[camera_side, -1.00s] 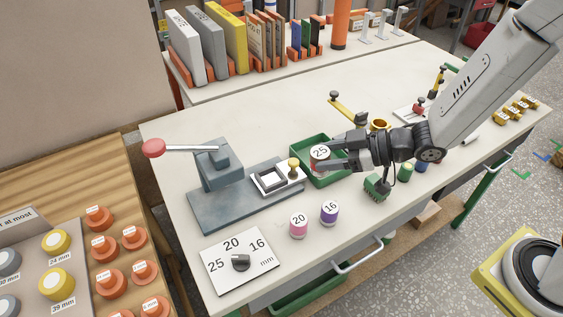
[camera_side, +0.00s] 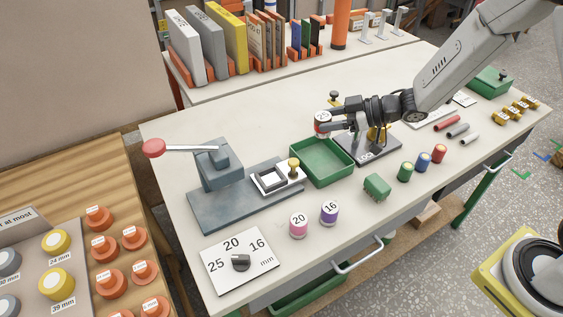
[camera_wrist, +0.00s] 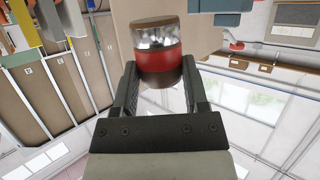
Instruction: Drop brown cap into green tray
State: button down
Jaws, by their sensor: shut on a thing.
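My gripper (camera_side: 326,122) is shut on a small jar (camera_wrist: 157,50) with a red band, a clear part with silvery contents and brown ends. The brown cap (camera_wrist: 154,22) is the jar's end at the top of the wrist view. In the side view the held jar (camera_side: 321,121) is small, with a pale label. The open green tray (camera_side: 322,182) lies on the bench below and in front of the jar. It looks empty. The jar appears at or just past the tray's far edge; its height is hard to judge.
A blue-grey lever press (camera_side: 222,168) stands left of the tray. A black-based fixture (camera_side: 372,150) stands close under my gripper. Pink (camera_side: 299,225) and purple (camera_side: 330,212) jars, a green block (camera_side: 377,186) and several small coloured jars (camera_side: 405,171) stand in front and right.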

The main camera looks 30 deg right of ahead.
jog(key=w+d+f, duration=0.1)
jog(key=w+d, duration=0.2)
jog(key=d, duration=0.2)
jog(key=shift+f, duration=0.2)
jog(key=shift+f, duration=2.9)
grip_release()
jog(key=shift+s+d, duration=0.1)
jog(key=shift+v, duration=3.8)
